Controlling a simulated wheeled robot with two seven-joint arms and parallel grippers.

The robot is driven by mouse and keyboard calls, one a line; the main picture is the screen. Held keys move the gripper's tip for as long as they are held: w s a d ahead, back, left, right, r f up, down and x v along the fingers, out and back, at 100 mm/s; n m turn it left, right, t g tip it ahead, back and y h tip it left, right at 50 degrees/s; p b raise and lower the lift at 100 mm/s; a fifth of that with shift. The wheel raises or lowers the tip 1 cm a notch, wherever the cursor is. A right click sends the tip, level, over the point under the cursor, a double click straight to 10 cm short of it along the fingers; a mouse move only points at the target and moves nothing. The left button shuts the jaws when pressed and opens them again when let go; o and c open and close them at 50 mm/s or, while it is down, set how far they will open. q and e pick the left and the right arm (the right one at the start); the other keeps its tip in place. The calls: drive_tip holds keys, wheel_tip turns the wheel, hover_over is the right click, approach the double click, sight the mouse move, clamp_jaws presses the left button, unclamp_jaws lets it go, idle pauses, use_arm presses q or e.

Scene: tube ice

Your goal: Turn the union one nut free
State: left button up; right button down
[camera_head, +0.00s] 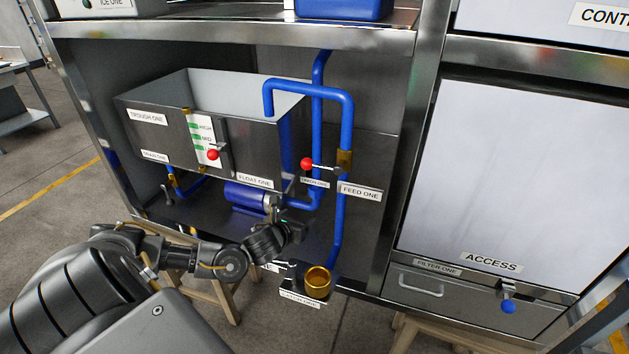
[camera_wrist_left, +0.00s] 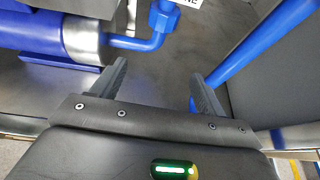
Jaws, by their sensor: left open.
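My left gripper (camera_head: 297,229) is in front of the cabinet's lower bay, below the blue pipework. In the left wrist view its two fingers (camera_wrist_left: 158,75) are apart with nothing between them. Beyond the fingertips, near the top of that view, a blue faceted fitting (camera_wrist_left: 163,18) sits on the blue pipe, above a bend; it looks like a union nut. A small label beside it is cut off, ending in "NE". The gripper is apart from this fitting. In the head view a small, hard-to-read label (camera_head: 315,183) sits by the vertical pipe. My right gripper is not in view.
A blue pump-like cylinder (camera_head: 246,198) lies left of the gripper, under the metal trough (camera_head: 250,140). A red-knobbed lever (camera_head: 307,163) projects from the feed pipe. A brass cup (camera_head: 317,282) stands on a small labelled ledge below right. A cabinet post (camera_head: 405,170) bounds the bay.

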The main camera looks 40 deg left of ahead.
sight(313, 193)
use_arm(q)
drive_tip(key=w+a+p, duration=0.1)
drive_tip(key=w, duration=0.3)
drive_tip(key=w+a+p, duration=0.1)
drive_tip(key=w, duration=0.3)
drive_tip(key=w+a+p, duration=0.1)
drive_tip(key=w+a, duration=0.1)
drive_tip(key=w, duration=0.2)
drive_tip(key=shift+w+a+f, duration=0.1)
drive_tip(key=shift+w+f, duration=0.15)
drive_tip(key=shift+w+a+f, duration=0.15)
drive_tip(key=shift+w+f, duration=0.1)
drive_tip(key=shift+w, duration=0.25)
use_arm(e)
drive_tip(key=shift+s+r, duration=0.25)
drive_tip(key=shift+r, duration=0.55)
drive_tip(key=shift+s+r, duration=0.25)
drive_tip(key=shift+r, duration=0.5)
